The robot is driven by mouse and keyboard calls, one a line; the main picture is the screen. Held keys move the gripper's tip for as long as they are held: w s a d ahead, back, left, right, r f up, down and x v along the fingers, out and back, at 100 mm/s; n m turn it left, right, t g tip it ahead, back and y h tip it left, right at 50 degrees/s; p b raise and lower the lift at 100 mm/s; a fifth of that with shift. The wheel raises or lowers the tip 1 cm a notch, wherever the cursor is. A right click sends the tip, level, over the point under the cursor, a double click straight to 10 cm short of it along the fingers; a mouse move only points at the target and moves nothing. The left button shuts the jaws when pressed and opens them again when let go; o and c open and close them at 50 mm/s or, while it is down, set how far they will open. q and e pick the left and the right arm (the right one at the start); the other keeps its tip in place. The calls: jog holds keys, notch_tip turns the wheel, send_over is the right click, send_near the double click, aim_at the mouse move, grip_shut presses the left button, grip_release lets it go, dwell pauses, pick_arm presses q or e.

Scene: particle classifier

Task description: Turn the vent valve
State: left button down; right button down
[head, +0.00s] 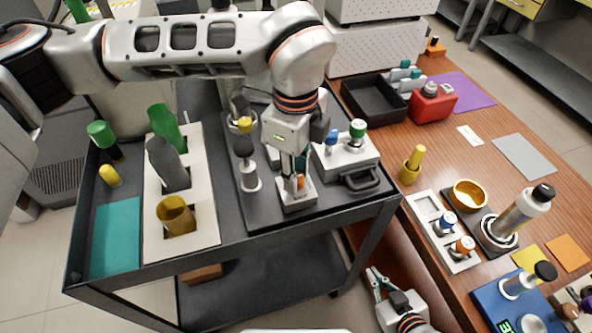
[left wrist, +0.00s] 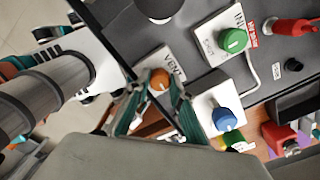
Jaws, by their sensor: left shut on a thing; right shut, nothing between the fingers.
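The vent valve is an orange knob (left wrist: 160,80) on a white block marked VENT; the block (head: 296,201) stands at the front of the dark panel on the cart. My left gripper (head: 295,180) reaches down from above with its fingers on either side of the knob and is shut on it. In the left wrist view the teal-padded fingertips (left wrist: 158,88) meet the knob's sides and partly cover it. My right gripper (head: 380,283) is shut and empty, low beside the wooden table, away from the valve.
A green inlet knob (left wrist: 232,40) and a blue knob (left wrist: 225,119) sit near the valve. A grey post (head: 247,170) stands left of my gripper. A white rack (head: 205,215) holds bottles and a yellow cup. The wooden table (head: 405,205) at right is crowded.

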pick_arm(q)
jog(key=shift+w+r, duration=0.1)
dwell(0.4)
jog(key=c, duration=1.8)
grip_release()
jog(key=shift+o, duration=0.2)
notch_tip(320, 180, up, 12)
